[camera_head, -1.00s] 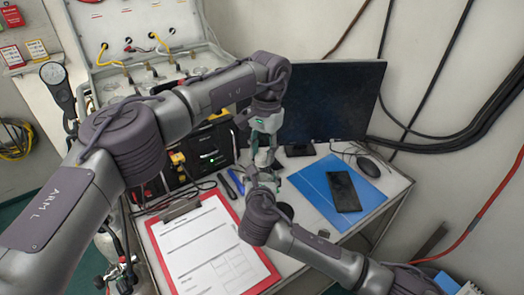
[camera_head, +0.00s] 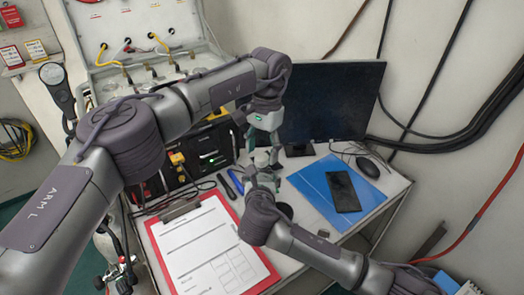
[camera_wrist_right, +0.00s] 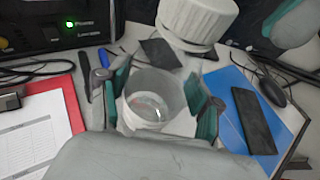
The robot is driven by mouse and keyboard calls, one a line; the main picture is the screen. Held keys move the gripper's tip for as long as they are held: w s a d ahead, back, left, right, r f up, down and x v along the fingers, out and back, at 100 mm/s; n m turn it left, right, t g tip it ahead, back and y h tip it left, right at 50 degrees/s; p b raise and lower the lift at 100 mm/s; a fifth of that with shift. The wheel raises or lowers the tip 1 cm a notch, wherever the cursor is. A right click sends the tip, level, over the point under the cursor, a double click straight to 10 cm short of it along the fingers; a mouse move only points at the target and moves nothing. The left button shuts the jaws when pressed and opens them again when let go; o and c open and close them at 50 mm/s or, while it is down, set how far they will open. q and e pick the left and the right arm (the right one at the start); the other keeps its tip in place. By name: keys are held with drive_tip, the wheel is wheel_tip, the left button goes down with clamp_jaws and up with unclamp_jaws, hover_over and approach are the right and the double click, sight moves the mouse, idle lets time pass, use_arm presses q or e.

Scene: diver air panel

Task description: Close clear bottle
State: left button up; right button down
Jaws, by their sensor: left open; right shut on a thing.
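The clear bottle (camera_wrist_right: 155,97) shows in the right wrist view as a see-through round vessel with its top rim uncovered. My right gripper (camera_head: 265,178) is shut on it, with green-padded fingers on both sides. A white ribbed cap (camera_wrist_right: 198,18) shows above and behind the bottle in the right wrist view, apart from its rim and shifted right. My left gripper (camera_head: 264,155) points down from above, just over the right gripper, with its fingers open. I cannot tell whether the cap touches its fingers. In the head view, the bottle and cap are mostly hidden by the grippers.
A red clipboard (camera_head: 262,255) lies at the front left of the desk. A blue folder (camera_head: 372,190) with a black phone (camera_head: 343,190) lies right.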

use_arm(q)
wheel_tip(320, 180, up, 4)
drive_tip(key=shift+f, duration=0.1)
drive_tip(key=shift+c, duration=0.4)
